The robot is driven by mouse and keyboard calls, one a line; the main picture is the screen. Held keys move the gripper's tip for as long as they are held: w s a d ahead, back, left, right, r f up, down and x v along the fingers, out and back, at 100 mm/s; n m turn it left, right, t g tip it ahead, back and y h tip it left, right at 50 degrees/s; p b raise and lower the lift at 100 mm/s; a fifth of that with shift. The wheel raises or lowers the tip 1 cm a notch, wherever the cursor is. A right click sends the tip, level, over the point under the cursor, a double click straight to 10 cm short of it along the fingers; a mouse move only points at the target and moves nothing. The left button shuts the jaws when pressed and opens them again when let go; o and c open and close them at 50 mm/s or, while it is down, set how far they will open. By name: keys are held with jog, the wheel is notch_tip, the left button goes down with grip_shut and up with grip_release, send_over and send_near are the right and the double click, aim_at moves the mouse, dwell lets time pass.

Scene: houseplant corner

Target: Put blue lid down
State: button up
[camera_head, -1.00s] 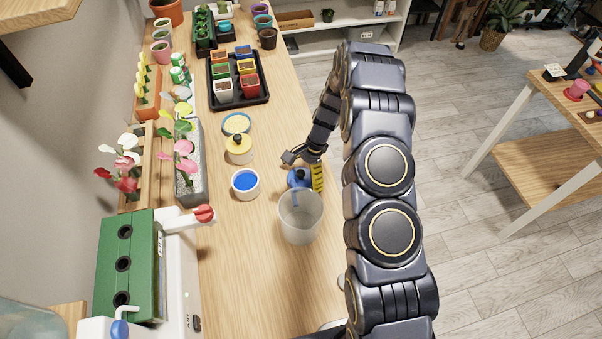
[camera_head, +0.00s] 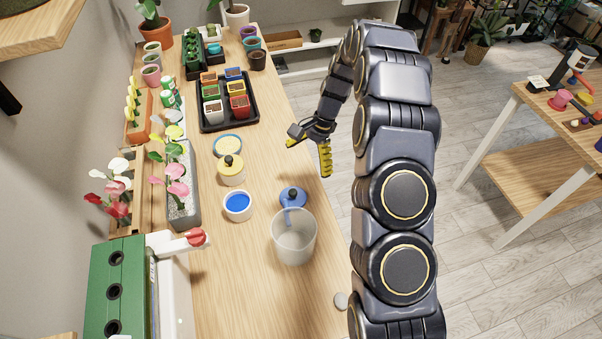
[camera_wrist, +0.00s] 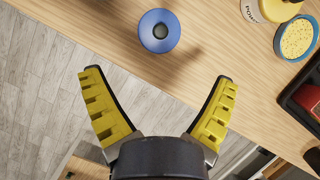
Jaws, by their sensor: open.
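The blue lid (camera_head: 292,196) with a dark knob lies on the wooden table, just behind a translucent cup (camera_head: 293,237). In the wrist view the blue lid (camera_wrist: 159,31) lies flat near the top, knob up, apart from the fingers. My gripper (camera_head: 309,156) is open and empty, with yellow finger pads, above and beyond the lid near the table's right edge. The wrist view shows my gripper (camera_wrist: 160,105) with its fingers spread wide and nothing between them. A white jar with blue contents (camera_head: 238,206) stands open to the left of the lid.
A jar with a yellow lid (camera_head: 231,170) and a round blue-rimmed dish (camera_head: 228,145) stand left of my gripper. A black tray (camera_head: 244,118) of small pots is farther back. A planter (camera_head: 183,185) and a green-and-white device (camera_head: 126,286) line the left side. Bare table lies around the lid's right.

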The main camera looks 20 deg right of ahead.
jog(key=s+a+r+n+h, duration=0.1)
jog(key=s+a+r+n, duration=0.25)
jog(key=s+r, duration=0.4)
jog(key=s+a+r+n+h, duration=0.1)
jog(key=s+a+r+n, duration=0.1)
jog(key=s+r+n, duration=0.5)
jog(key=s+r+n+h, duration=0.1)
jog(key=s+r, duration=0.1)
jog(key=s, duration=0.6)
jog(key=s+r+n+h, duration=0.1)
jog(key=s+r, duration=0.2)
jog(key=s, duration=0.6)
jog(key=shift+s+d, duration=0.25)
jog(key=shift+s, duration=0.05)
